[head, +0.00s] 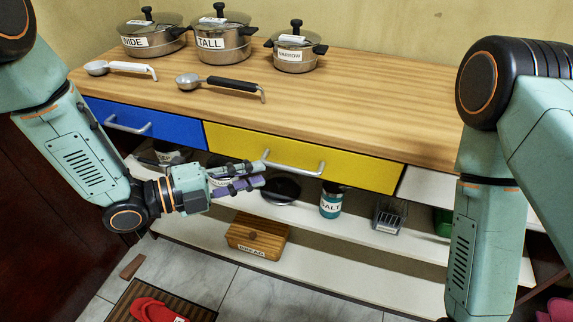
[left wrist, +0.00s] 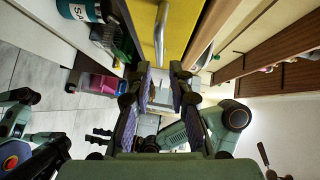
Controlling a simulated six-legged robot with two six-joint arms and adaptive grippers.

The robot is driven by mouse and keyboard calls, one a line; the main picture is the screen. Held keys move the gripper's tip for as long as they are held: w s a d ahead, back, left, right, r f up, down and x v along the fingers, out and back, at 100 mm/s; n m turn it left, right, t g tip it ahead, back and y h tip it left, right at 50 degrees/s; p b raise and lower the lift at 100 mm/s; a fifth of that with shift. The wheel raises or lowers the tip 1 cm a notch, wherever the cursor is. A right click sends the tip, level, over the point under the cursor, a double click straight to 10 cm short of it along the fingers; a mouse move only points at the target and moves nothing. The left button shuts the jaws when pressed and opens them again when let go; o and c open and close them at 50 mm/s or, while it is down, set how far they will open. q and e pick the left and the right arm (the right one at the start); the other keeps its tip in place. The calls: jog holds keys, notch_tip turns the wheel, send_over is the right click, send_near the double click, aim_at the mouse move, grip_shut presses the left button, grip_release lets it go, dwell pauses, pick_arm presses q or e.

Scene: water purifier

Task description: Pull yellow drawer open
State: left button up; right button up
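The yellow drawer (head: 350,168) sits under the wooden counter and looks shut, with its front in line with the blue drawer. Its silver bar handle (head: 293,166) runs across the front. My left gripper (head: 262,175) is open at the left end of this handle. In the left wrist view, the handle (left wrist: 160,32) lies just beyond and in line with the gap between the fingers of the left gripper (left wrist: 160,72), with the yellow front (left wrist: 178,30) beside it. Nothing is held. My right arm shows at the right in the head view, but its gripper is out of view.
The blue drawer (head: 150,122) is to the left. Below are shelves with a salt jar (head: 331,201), a wire rack (head: 388,216) and a bread box (head: 257,236).

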aim_at(287, 166)
pick_arm(q)
jog(key=shift+b+x, duration=1.15)
jog(key=shift+x, duration=2.8)
grip_shut()
